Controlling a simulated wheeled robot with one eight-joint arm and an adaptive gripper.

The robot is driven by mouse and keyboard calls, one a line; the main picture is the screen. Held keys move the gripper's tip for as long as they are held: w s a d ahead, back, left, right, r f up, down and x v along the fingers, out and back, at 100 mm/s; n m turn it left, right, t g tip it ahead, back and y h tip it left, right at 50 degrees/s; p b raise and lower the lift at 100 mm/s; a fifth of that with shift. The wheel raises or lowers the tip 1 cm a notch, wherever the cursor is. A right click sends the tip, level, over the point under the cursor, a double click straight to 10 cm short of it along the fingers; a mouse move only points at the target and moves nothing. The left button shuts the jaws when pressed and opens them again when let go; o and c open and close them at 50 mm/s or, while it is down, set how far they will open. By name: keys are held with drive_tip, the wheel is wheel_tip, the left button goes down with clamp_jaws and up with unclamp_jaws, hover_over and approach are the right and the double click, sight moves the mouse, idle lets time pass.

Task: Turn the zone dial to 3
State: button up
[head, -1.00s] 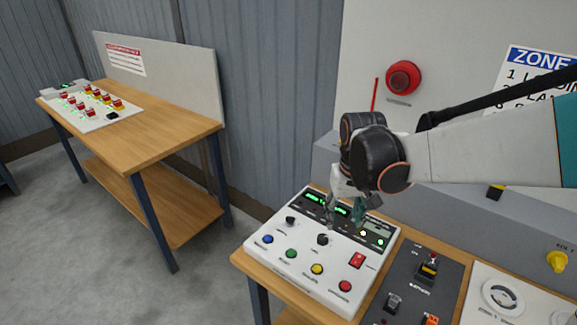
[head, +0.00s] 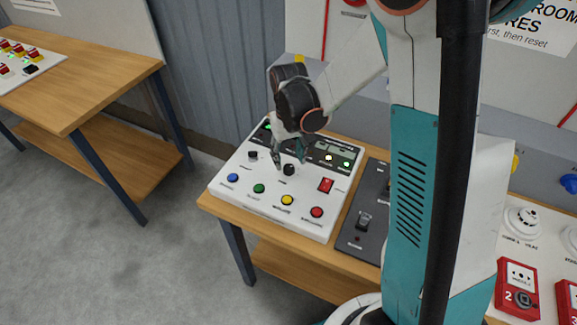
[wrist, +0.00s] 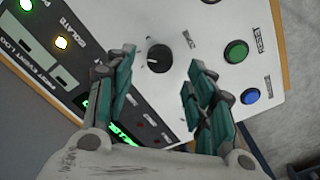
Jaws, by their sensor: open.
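The white control panel (head: 225,190) lies on a wooden bench and carries two black dials. The centre dial (head: 288,169) shows below my fingers; the left dial (head: 252,155) stands beside them. My gripper (head: 289,163) is open and empty above the panel, near the centre dial. In the wrist view that dial (wrist: 159,58) lies ahead of the gap between my fingertips, apart from them, its white mark pointing left towards the display strip. The left dial is not visible there.
Another wooden table (head: 90,85) stands left across open floor.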

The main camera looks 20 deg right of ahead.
sight(289, 167)
drive_tip(key=shift+f+b, duration=0.35)
drive_tip(key=shift+f, duration=1.65)
drive_tip(key=shift+c, duration=0.3)
drive_tip(key=c, duration=1)
